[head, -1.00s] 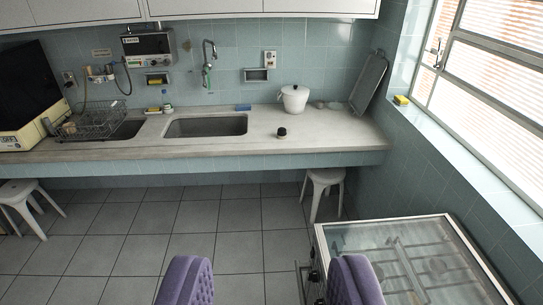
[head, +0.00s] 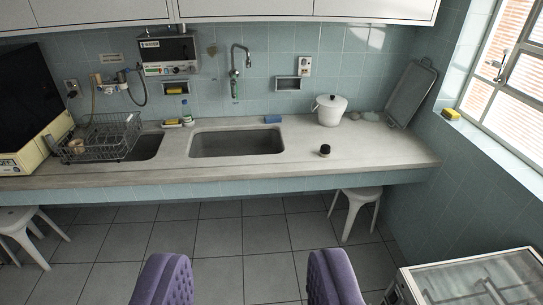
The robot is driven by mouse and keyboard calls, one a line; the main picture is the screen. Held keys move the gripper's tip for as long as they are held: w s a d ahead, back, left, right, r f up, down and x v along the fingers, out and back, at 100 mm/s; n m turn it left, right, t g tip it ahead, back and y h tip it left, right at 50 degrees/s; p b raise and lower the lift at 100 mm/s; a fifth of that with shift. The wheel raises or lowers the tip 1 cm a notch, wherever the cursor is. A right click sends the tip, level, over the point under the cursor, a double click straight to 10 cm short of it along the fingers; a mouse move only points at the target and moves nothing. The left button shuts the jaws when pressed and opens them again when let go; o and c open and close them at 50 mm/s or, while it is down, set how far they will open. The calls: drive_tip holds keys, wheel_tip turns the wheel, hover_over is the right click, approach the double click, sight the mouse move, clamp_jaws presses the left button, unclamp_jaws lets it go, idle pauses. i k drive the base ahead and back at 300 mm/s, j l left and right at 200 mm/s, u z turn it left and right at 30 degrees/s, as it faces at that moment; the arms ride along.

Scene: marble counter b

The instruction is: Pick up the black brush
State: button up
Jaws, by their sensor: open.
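A small round black thing (head: 325,151), probably the black brush, sits on the marble counter (head: 385,160) to the right of the sink basin. It is too small to make out bristles or a handle. My gripper (head: 250,258) shows as two purple padded fingers at the bottom of the view, spread wide with nothing between them. The gripper is well short of the counter, with floor tiles seen between its fingers. The black thing lies beyond the fingers, above the right finger in the picture.
A white lidded pot (head: 330,111) stands behind the black thing, and a grey tray (head: 411,93) leans at the right wall. A sink (head: 237,143) and dish rack (head: 102,137) are to the left. A stove (head: 480,280) is at lower right; white stools (head: 352,212) flank open floor.

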sight(325, 150)
drive_tip(key=i+j, duration=0.15)
drive_tip(key=i, duration=0.4)
drive_tip(key=i+j, duration=0.15)
drive_tip(key=i, duration=0.35)
drive_tip(key=i+j, duration=0.15)
drive_tip(key=i, duration=0.4)
drive_tip(key=i+l, duration=0.15)
drive_tip(key=i, duration=0.25)
drive_tip(key=i+l, duration=0.2)
drive_tip(key=i, duration=0.2)
drive_tip(key=i+l, duration=0.15)
drive_tip(key=i, duration=0.2)
drive_tip(key=i+l, duration=1.1)
drive_tip(key=l, duration=0.15)
